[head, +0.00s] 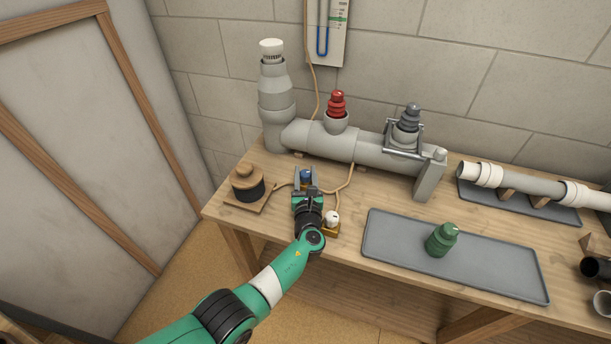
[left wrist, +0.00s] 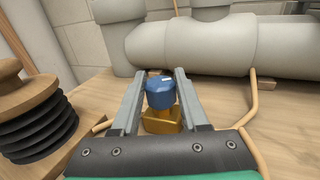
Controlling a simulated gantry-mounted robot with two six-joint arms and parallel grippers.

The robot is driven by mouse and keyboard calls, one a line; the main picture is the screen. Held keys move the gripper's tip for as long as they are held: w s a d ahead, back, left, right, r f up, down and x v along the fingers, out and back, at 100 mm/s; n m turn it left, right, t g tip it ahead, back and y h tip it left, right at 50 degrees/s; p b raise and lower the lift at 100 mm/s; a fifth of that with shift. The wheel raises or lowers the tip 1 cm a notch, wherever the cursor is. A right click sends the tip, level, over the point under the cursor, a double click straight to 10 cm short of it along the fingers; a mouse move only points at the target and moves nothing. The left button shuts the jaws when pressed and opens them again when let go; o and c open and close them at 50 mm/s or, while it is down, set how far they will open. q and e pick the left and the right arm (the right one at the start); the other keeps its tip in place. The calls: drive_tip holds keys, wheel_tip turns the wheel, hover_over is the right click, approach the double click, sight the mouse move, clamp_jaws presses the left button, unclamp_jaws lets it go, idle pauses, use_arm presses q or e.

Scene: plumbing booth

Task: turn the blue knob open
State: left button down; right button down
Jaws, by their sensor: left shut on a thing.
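The blue knob (left wrist: 161,92) sits on top of a brass valve body (left wrist: 162,122) on the wooden bench. In the head view the blue knob (head: 306,176) shows just between the fingertips, in front of the grey pipe. My left gripper (head: 306,182) reaches over the bench from the front. In the left wrist view its two grey fingers (left wrist: 160,95) stand on either side of the knob, shut on it. A white mark shows on the knob's top. The lower brass part is partly hidden by the gripper. My right gripper is not in view.
A black bellows with a wooden top (head: 247,184) stands left of the gripper. A small white ball on a brass base (head: 332,219) is close on its right. The grey pipe assembly (head: 335,143) runs behind. A grey tray (head: 500,268) holds a green plug (head: 441,240).

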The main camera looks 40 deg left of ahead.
sight(305, 173)
use_arm(q)
drive_tip(key=shift+c, duration=2.1)
unclamp_jaws()
drive_tip(key=shift+r, duration=0.1)
drive_tip(key=shift+r+p, duration=0.35)
drive_tip(key=shift+p, duration=0.1)
wheel_tip(305, 173, up, 4)
drive_tip(key=p, duration=0.3)
drive_tip(key=shift+f, duration=0.2)
drive_tip(key=s+d+r+p, duration=0.7)
drive_tip(key=s+r+p, duration=0.1)
drive_tip(key=s+p, duration=0.4)
drive_tip(key=shift+d+r+p, duration=0.2)
drive_tip(key=shift+r+p, duration=0.05)
drive_tip(key=shift+p, duration=0.6)
